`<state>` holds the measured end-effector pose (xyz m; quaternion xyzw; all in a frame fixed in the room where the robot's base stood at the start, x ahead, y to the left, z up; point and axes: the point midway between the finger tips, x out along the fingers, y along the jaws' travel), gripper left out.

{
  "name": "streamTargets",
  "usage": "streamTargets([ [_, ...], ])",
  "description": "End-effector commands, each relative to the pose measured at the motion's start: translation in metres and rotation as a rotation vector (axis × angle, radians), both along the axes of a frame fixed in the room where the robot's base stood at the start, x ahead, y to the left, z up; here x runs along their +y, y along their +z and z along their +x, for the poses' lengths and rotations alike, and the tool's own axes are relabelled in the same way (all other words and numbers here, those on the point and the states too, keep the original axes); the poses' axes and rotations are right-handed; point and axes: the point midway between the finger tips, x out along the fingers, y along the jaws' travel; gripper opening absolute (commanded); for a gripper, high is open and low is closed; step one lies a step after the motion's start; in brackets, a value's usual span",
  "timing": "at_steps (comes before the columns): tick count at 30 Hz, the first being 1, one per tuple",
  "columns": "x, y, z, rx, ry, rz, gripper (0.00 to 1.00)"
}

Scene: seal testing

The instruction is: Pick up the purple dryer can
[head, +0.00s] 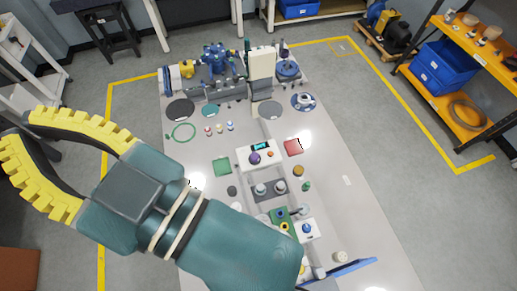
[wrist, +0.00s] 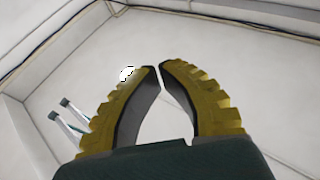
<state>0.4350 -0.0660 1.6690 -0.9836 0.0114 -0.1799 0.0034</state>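My gripper (head: 18,128) has yellow ribbed fingers with dark inner faces and is at the left of the head view, well away from the purple object. In the wrist view the fingertips (wrist: 159,66) are close together with a narrow gap, and nothing is between the fingers. The purple object does not show in the wrist view.
The long pale table (head: 347,210) is crowded along its middle. Nearby are a green pad (head: 222,167), a red pad (head: 293,147), a grey tray (head: 269,195) with metal parts and an amber-topped jar (head: 298,171). Taller equipment stands at the back. The table's right side is mostly clear.

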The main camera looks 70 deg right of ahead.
Motion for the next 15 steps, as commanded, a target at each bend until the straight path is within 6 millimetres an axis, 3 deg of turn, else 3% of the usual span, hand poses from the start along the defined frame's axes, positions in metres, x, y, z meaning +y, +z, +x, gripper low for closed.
streamTargets([
  [12,0.0000,0.0000,0.0000,0.000,0.000,0.000,0.00],
  [15,0.0000,0.0000,0.0000,0.000,0.000,0.000,0.21],
])
